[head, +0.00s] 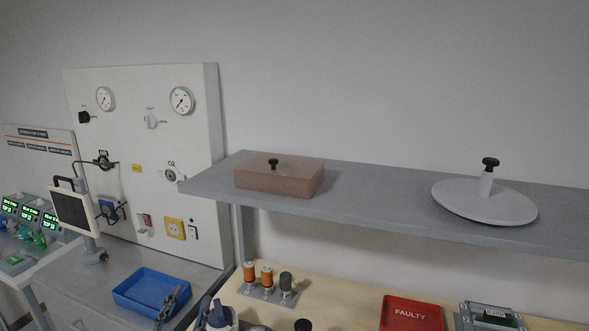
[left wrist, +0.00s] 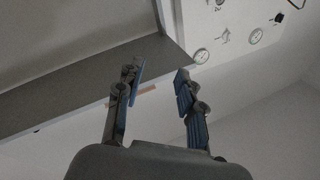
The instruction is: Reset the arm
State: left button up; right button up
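My left gripper (head: 192,298) shows at the bottom edge of the head view, just right of the blue tray (head: 127,299). Its fingers point up, and most of the arm is out of frame. In the left wrist view the left gripper (left wrist: 159,72) has its two blue-padded fingers spread apart, with nothing held between them. The underside of the grey shelf (left wrist: 75,95) and the gauge panel (left wrist: 222,45) lie beyond the fingers. My right gripper is in neither view.
The shelf (head: 380,203) carries a brownish box (head: 280,178) and a round lid with a knob (head: 485,202). Below are orange-and-grey cylinders (head: 267,277) and a red FAULTY tray (head: 411,313). The gauge panel (head: 140,130) and a black screen (head: 72,212) stand left.

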pick_arm(q)
jog(key=s+a+f+n+g+y, duration=0.15)
jog(key=s+f+g, duration=0.25)
jog(key=f, duration=0.5)
jog(key=s+a+f+n+g+y, duration=0.1)
jog(key=s+a+f+n+g, duration=0.25)
jog(key=f, duration=0.55)
jog(key=s+d+f+g+h, duration=0.2)
jog(key=s+f+g, duration=0.8)
jog(key=s, duration=0.6)
jog(key=s+a+f+x, duration=0.1)
jog(key=s+x, duration=0.2)
jog(key=x, duration=1)
jog(key=s+x, duration=0.2)
jog(key=x, duration=1.1)
jog(key=s+a+f+g, duration=0.1)
jog(key=s+a+f, duration=0.1)
jog(key=s+f, duration=1.4)
jog(key=shift+s+a+f+m, duration=0.2)
jog(key=shift+s+a+m, duration=0.2)
jog(key=shift+s, duration=0.45)
